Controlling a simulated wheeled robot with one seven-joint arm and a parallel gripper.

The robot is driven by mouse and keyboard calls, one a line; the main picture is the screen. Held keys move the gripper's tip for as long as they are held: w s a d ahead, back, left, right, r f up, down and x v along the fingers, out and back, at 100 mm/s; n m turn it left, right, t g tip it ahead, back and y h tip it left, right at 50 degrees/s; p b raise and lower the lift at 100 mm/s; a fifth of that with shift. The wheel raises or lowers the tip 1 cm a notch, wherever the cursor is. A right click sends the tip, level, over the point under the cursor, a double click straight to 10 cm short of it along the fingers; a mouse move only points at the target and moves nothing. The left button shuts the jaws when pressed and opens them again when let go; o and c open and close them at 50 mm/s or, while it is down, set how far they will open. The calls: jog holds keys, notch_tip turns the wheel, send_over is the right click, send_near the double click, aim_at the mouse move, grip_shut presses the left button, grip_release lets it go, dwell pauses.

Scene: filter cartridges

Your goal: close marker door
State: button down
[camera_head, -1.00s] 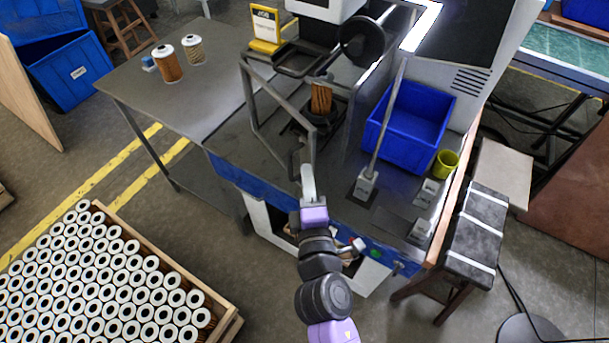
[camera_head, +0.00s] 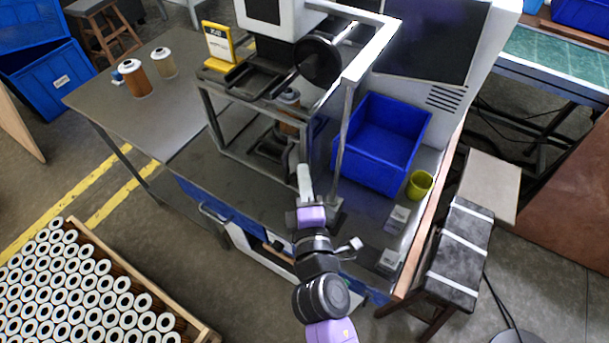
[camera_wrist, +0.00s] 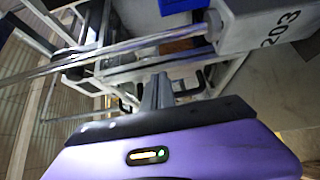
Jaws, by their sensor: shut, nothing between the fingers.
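The marker's door (camera_head: 258,170) is a dark grey open frame on the front of the machine, hinged at its left. Its free right side stands left of the fixed slanting post (camera_head: 346,140), with a gap between them, so it looks partly open. My gripper (camera_head: 304,170) is shut and empty, at the lower free corner of the door. In the wrist view my shut fingers (camera_wrist: 157,92) point at frame bars; whether they touch cannot be told. A cartridge (camera_head: 290,118) stands inside the marker, behind the door bars.
A blue bin (camera_head: 382,165) and a yellow cup (camera_head: 419,184) stand right of the post. Small labelled blocks (camera_head: 397,220) sit on the front right of the bench. Two cartridges (camera_head: 136,78) stand on the left table. A crate of cartridges (camera_head: 85,290) is at lower left.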

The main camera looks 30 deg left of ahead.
jog(key=v, duration=0.7)
jog(key=shift+s+d+b, duration=0.2)
jog(key=shift+s+b, duration=0.1)
jog(key=shift+b, duration=0.05)
jog(key=s+d+r+m+h, duration=0.1)
jog(key=s+d+m+h, duration=0.4)
jog(key=s+d+m, duration=0.7)
jog(key=s+d+r+m+h, duration=0.1)
jog(key=s+d+m+h, duration=0.3)
jog(key=s+d+m, duration=0.8)
jog(key=s+d, duration=0.1)
jog(key=d, duration=0.8)
jog(key=shift+s+d+r+m+h, duration=0.3)
jog(key=shift+s+d+h, duration=0.05)
jog(key=shift+s+h, duration=0.05)
